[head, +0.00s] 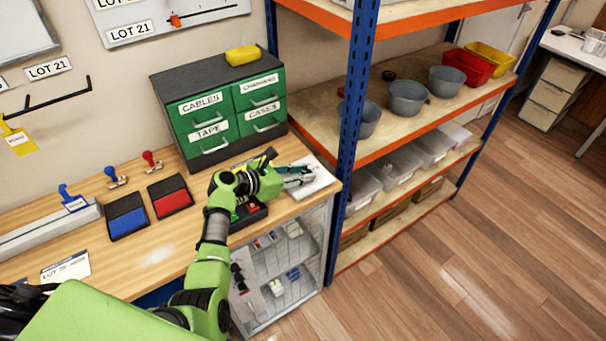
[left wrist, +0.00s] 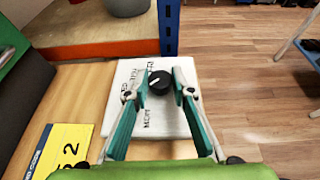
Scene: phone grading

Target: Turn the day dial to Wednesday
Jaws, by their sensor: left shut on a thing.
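The black day dial (left wrist: 159,83) sits on a white plate (left wrist: 150,118) in the left wrist view. Day lettering on the plate is partly readable, with MON near its lower left; a white mark shows on the dial. My left gripper (left wrist: 160,88) has its teal fingers on either side of the dial, shut on it. In the head view my left gripper (head: 299,177) is over the white plate (head: 318,184) at the right end of the wooden counter, and the dial is not clearly visible there. My right gripper is not in view.
A green drawer cabinet (head: 218,105) stands behind the gripper. A blue shelf post (head: 354,120) rises close to the right. A yellow card (left wrist: 72,145) lies left of the plate. Blue (head: 127,217) and red (head: 170,196) ink pads are on the counter.

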